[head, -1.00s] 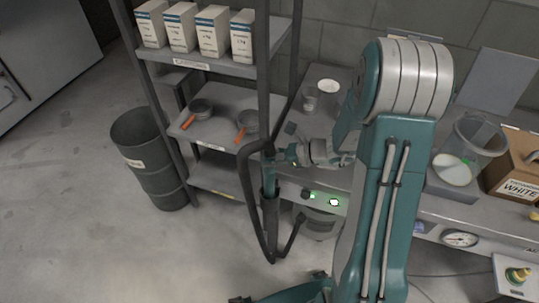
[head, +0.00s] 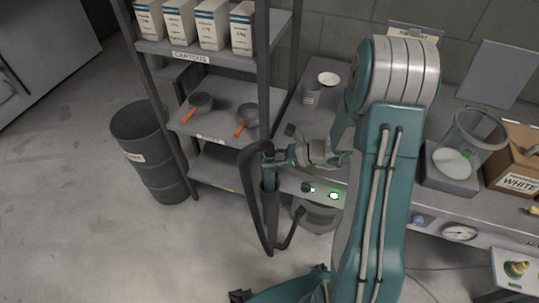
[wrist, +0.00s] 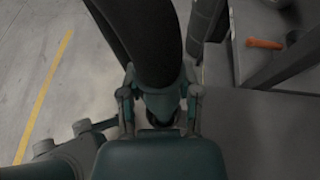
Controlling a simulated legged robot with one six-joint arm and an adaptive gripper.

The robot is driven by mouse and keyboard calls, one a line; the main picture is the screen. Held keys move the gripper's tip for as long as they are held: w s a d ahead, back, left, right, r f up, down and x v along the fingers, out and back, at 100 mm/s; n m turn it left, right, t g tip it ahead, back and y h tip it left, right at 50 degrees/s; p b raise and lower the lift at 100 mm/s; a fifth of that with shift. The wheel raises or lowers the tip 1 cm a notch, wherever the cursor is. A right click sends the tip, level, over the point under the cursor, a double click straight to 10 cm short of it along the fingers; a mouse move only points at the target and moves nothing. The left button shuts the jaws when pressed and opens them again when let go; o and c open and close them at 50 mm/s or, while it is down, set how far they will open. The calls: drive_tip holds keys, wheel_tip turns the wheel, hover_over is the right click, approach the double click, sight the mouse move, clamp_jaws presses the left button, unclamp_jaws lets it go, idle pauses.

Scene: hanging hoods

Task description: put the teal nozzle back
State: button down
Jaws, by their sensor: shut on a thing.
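The nozzle's lower end is hidden there. A dark sleeve shows along the nozzle in the head view; I cannot tell whether it is a separate holder.
The shelf rack (head: 222,139) stands left, with cartons (head: 212,22) above and two orange-handled pans (head: 246,117) below. A dark drum (head: 150,150) stands on the floor. The workbench (head: 455,203) at right carries a clear vessel (head: 478,132) and a box (head: 516,165).

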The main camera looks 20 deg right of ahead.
drive_tip(key=shift+f, duration=0.2)
drive_tip(key=shift+c, duration=1)
unclamp_jaws()
drive_tip(key=v, duration=1.2)
drive_tip(key=shift+w, duration=0.1)
